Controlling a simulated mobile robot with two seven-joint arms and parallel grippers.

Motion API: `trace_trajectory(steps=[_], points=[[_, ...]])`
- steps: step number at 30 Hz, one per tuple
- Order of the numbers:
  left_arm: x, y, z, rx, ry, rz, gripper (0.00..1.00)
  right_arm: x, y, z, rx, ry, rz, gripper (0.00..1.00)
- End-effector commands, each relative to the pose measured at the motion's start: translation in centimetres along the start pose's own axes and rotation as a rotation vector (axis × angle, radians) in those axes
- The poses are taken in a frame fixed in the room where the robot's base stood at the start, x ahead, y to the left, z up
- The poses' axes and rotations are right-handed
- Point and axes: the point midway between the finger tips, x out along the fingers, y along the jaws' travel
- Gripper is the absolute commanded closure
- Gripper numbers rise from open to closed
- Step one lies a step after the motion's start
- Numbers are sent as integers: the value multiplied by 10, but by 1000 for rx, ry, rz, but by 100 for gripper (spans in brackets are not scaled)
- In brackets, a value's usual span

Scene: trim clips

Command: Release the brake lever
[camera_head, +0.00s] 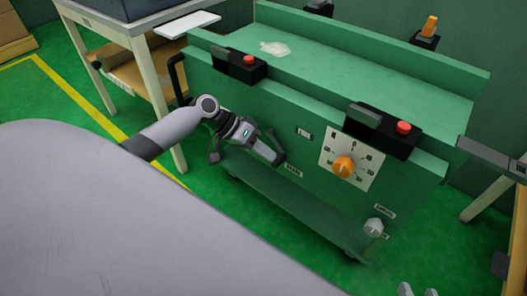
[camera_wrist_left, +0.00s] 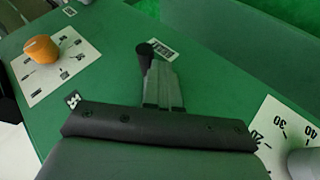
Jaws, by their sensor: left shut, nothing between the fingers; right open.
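The brake lever shows in the left wrist view as a dark lever with a round black end (camera_wrist_left: 145,49). It is on the green panel close to a small white label, and the rest of it is hidden behind my fingers. My left gripper (camera_head: 272,157) is in front of the panel in the head view, just above a small label. In the left wrist view its grey fingers (camera_wrist_left: 163,85) are shut, empty, and beside the lever's end. I cannot tell whether they touch it. My right gripper (camera_head: 417,291) shows only its light fingertips at the bottom edge, apart and empty.
An orange knob (camera_head: 343,167) on a white dial and a pale knob (camera_head: 375,227) are to the right on the panel. Two black boxes with red buttons (camera_head: 403,127) stick out above. A numbered dial (camera_wrist_left: 268,136) is close to my left gripper.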

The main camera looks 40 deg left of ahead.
Motion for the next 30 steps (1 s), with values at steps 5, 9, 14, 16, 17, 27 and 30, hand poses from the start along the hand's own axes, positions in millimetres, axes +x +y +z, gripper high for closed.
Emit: trace_trajectory(steps=[5,9,14,16,17,27,30], points=[[5,5,0,-62,35,147,100,5,-4,8,30,2,-22,57],[6,9,0,-112,63,267,100,14,-14,1,70,32,-66,57],[6,15,-2,-166,92,398,100,20,-20,3,110,46,-104,57],[6,18,-2,-187,103,450,100,23,-23,3,126,52,-121,57],[6,18,-2,-196,107,470,100,24,-24,3,134,54,-129,57],[1,24,-5,-226,122,544,100,25,-29,0,160,61,-155,57],[2,24,-5,-226,122,542,100,25,-29,1,160,61,-155,57]])
